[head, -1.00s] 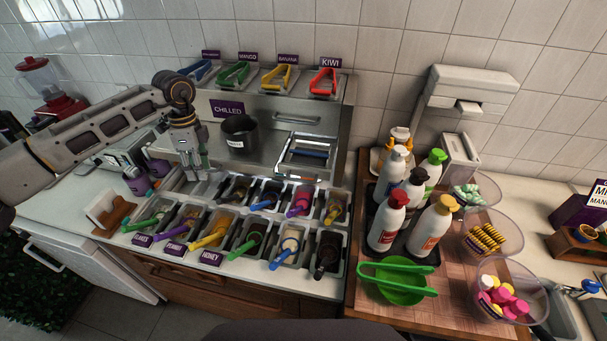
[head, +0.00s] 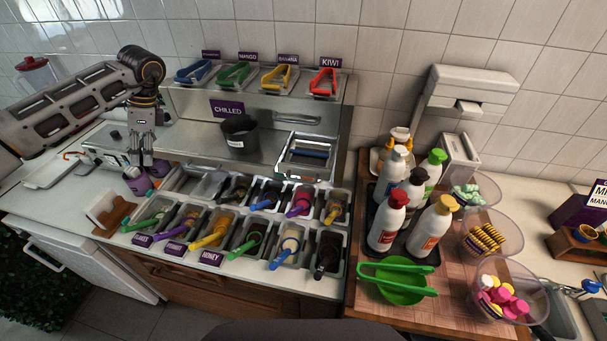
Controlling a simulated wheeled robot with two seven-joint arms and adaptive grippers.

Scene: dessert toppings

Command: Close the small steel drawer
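The small steel drawer (head: 307,170) is on the right side of the steel chilled unit (head: 262,158). It appears pulled out, with its open top showing a dark blue inside. My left gripper (head: 142,164) points down at the left end of the unit, well to the left of the drawer and apart from it. It is above a purple-topped item (head: 138,182); its two fingers are close together, and whether they are fully shut is unclear. It holds nothing that I can see. My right gripper is out of view.
A dark cup (head: 239,138) stands between my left gripper and the drawer. Topping bins with coloured spoons fill the counter in front. Several tongs lie on top of the unit. Bottles and a green bowl (head: 398,292) stand on the wooden board (head: 361,225) at right.

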